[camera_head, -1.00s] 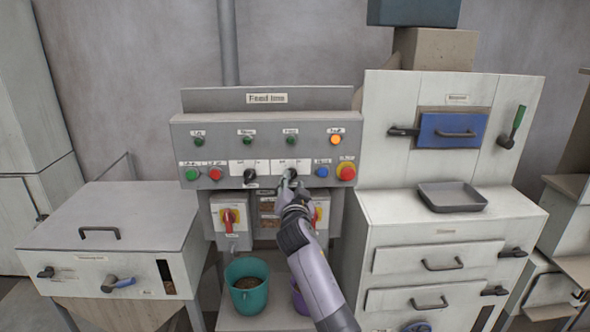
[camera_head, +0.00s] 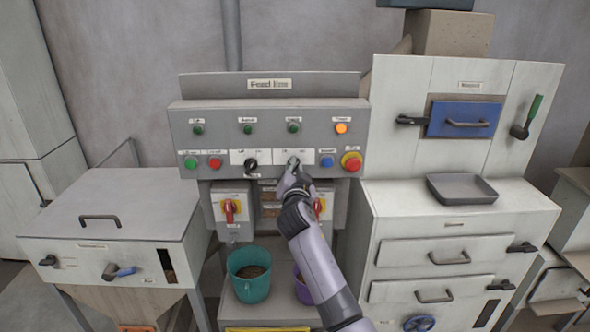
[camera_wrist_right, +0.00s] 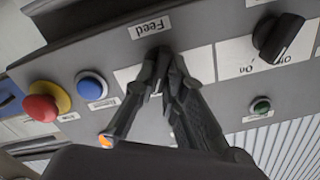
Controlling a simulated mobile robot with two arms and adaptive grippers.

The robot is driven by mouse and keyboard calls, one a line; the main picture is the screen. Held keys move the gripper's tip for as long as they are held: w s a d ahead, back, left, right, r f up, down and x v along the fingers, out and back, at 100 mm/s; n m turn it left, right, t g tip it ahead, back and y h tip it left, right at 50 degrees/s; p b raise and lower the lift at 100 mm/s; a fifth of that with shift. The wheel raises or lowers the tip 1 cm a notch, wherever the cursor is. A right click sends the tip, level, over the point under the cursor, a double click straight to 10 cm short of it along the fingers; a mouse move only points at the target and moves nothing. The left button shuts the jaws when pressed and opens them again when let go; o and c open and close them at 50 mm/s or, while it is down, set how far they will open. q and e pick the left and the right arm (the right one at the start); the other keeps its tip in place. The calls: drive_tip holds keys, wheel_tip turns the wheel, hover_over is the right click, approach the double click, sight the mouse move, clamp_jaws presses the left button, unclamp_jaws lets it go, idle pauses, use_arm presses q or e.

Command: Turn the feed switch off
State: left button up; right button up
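The feed switch (camera_head: 293,161) is a dark rotary knob on a white plate, the right one of two such knobs on the grey control panel (camera_head: 213,117). My right gripper (camera_head: 293,173) is at this knob, its arm coming up from below. In the right wrist view, the two dark fingers of the gripper (camera_wrist_right: 158,65) close in around the feed switch (camera_wrist_right: 156,80), just below the "Feed" label (camera_wrist_right: 150,27). The fingers cover most of the knob, so its pointer direction is hard to read. My left gripper is not in view.
A second black knob (camera_head: 251,165) sits left of the feed switch. A blue button (camera_head: 326,162) and a red-yellow emergency stop (camera_head: 352,162) sit to its right. An orange lamp (camera_head: 341,128) is lit above. A teal bucket (camera_head: 250,284) stands below.

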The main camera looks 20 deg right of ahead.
clamp_jaws()
drive_tip(key=n, duration=0.6)
drive_tip(key=n+b, duration=0.1)
drive_tip(key=n, duration=0.4)
drive_tip(key=shift+w+a+n, duration=0.1)
drive_tip(key=shift+a+n, duration=0.1)
drive_tip(key=shift+n, duration=0.2)
idle(0.5)
drive_tip(key=o, duration=0.6)
unclamp_jaws()
